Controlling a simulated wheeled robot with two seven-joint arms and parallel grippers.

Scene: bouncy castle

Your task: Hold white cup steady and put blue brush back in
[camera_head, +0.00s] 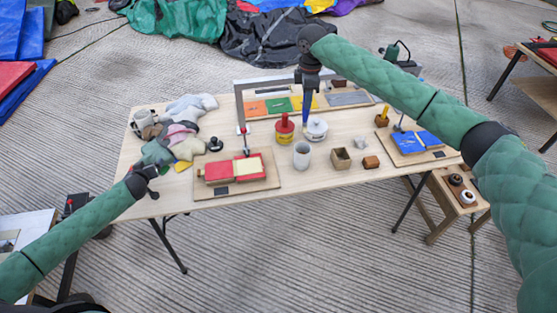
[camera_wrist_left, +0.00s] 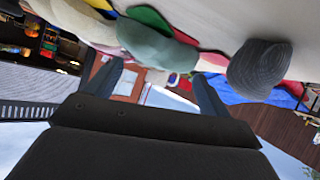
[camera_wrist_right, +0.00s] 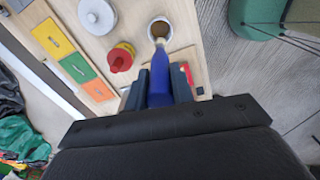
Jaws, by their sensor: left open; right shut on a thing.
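The white cup (camera_head: 302,158) stands upright near the middle of the table's front edge. My right gripper (camera_head: 307,82) is shut on the blue brush (camera_head: 305,113) and holds it bristles-down above the table, behind the cup in the head view. In the right wrist view the brush (camera_wrist_right: 168,68) lies between the fingers (camera_wrist_right: 158,88), its pale tip overlapping the cup's opening (camera_wrist_right: 168,24). How far the tip is above the rim, I cannot tell. My left gripper (camera_head: 148,182) is open and empty by the front left table edge; its fingers (camera_wrist_left: 158,82) show apart in the left wrist view.
A red and yellow pot (camera_head: 284,129) and a white lidded pot (camera_head: 316,130) stand close behind the cup. A wooden box (camera_head: 341,159) is to its right. Piled cloths (camera_head: 178,135) lie by the left gripper.

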